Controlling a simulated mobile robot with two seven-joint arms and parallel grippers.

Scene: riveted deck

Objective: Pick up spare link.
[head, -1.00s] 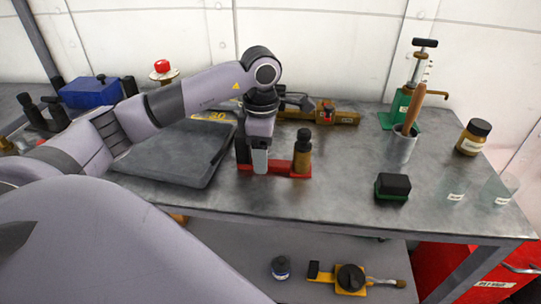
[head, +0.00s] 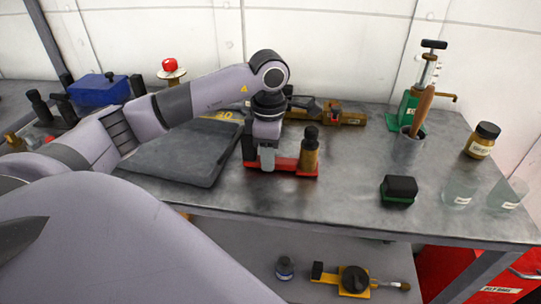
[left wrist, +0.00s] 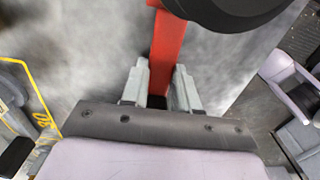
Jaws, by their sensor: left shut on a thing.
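The spare link appears to be the red bar (head: 286,164) with an upright brass, black-topped post (head: 309,153) at its right end and a dark post (head: 248,140) at its left. It is at the middle of the bench, right of the grey slab. My left gripper (head: 267,160) points down and is shut on the bar between the posts. In the left wrist view the red bar (left wrist: 168,50) runs up from between the fingers (left wrist: 158,90), under a large black round part. I cannot tell whether the bar touches the bench. My right gripper is not in view.
The grey slab (head: 180,155) lies close on the left. A yellow-brown tool (head: 345,118) lies behind. A black-and-green block (head: 398,190), a cup with a wooden handle (head: 408,150), a jar (head: 481,140) and clear beakers (head: 459,193) stand right. Bare bench (head: 350,170) lies between.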

